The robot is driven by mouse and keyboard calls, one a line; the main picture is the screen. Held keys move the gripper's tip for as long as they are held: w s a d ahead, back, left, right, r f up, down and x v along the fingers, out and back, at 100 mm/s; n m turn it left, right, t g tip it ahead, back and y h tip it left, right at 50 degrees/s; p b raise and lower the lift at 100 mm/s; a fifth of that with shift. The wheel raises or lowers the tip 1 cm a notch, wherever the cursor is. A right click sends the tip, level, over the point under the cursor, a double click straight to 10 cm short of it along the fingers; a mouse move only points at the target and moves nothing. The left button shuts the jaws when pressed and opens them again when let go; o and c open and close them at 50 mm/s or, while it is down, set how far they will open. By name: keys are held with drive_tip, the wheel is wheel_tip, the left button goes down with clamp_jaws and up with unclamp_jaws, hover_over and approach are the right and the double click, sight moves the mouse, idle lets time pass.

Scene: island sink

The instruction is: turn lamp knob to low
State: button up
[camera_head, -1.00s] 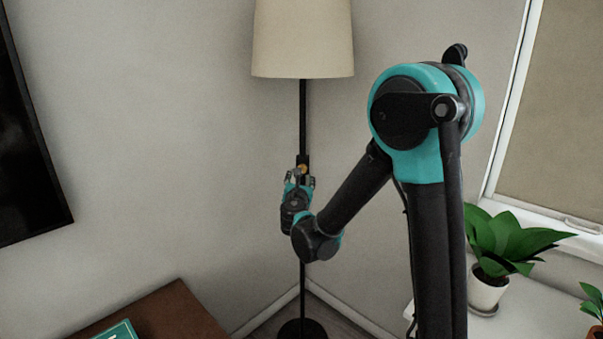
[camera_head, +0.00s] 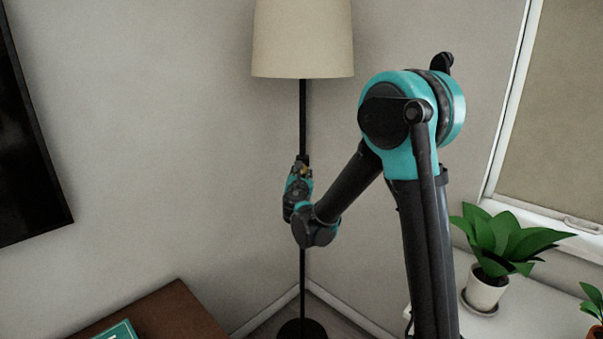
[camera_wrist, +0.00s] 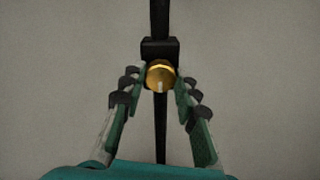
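A floor lamp with a cream shade (camera_head: 302,38) and a thin black pole (camera_head: 302,115) stands in the corner. Its round brass knob (camera_wrist: 161,75) sits on a black block (camera_wrist: 160,48) on the pole, and it also shows small in the head view (camera_head: 303,169). A pale mark shows on the knob's face. My gripper (camera_wrist: 160,88) points at the knob, with one finger on each side. The fingertips are close to the knob, with narrow gaps visible at its sides. I cannot tell whether they touch it. In the head view my gripper (camera_head: 301,172) partly hides the block.
A brown wooden table (camera_head: 165,315) with a green book (camera_head: 118,332) is at the lower left. A potted plant (camera_head: 488,285) stands on the white surface (camera_head: 530,300) at the right. A dark screen (camera_head: 30,140) hangs at the left. The wall beside the lamp is clear.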

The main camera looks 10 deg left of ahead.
drive_tip(key=c, duration=0.3)
drive_tip(key=shift+m, duration=8.9)
drive_tip(key=o, duration=1.1)
